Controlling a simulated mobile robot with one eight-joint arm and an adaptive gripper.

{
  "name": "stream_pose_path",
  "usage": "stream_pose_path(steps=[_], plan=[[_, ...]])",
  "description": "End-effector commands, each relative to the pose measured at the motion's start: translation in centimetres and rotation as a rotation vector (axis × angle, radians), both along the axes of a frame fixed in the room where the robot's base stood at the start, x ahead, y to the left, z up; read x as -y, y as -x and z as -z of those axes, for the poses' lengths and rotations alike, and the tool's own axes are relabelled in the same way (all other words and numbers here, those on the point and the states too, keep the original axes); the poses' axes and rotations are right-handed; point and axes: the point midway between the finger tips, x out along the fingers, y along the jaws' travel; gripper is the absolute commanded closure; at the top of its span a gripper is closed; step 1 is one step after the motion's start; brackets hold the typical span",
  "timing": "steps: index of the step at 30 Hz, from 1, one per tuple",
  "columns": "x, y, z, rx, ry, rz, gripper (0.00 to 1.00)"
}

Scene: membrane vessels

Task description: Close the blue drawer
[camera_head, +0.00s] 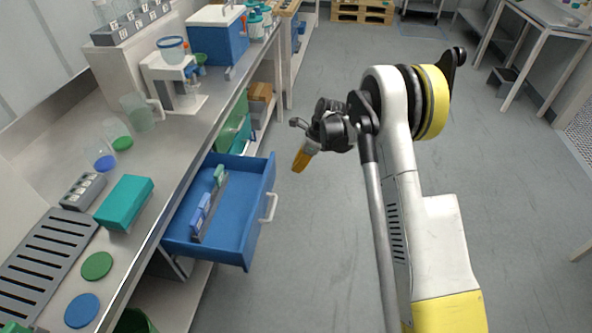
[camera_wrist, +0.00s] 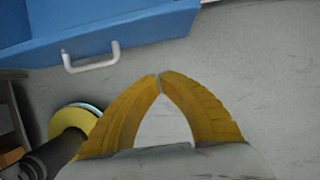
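The blue drawer (camera_head: 254,219) is pulled out from under the steel workbench at the left in the head view. Its white handle (camera_head: 269,207) is on its front face, which faces right. Small blue and green items (camera_head: 206,208) lie inside it along a grey strip. In the wrist view the drawer front (camera_wrist: 110,28) and the handle (camera_wrist: 91,61) show at the upper left. My gripper (camera_head: 298,168) hangs in the air to the right of the drawer, apart from the handle. In the wrist view its yellow fingertips (camera_wrist: 159,76) meet, with nothing between them.
The workbench (camera_head: 190,131) carries a teal box (camera_head: 124,202), a blue cooler (camera_head: 217,36) and beakers. A green bin (camera_head: 233,124) sits beneath it, beyond the drawer. The grey floor (camera_head: 310,240) right of the drawer is clear. A table (camera_head: 545,30) stands at the far right.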

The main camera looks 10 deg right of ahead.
Motion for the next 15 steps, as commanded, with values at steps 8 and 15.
stream_pose_path(steps=[8, 15], plan=[[-2.1, -0.8, 6.1, 0.001, 0.000, -0.003, 1.00], [-5.0, -1.8, 7.4, 0.002, 0.001, -0.003, 1.00]])
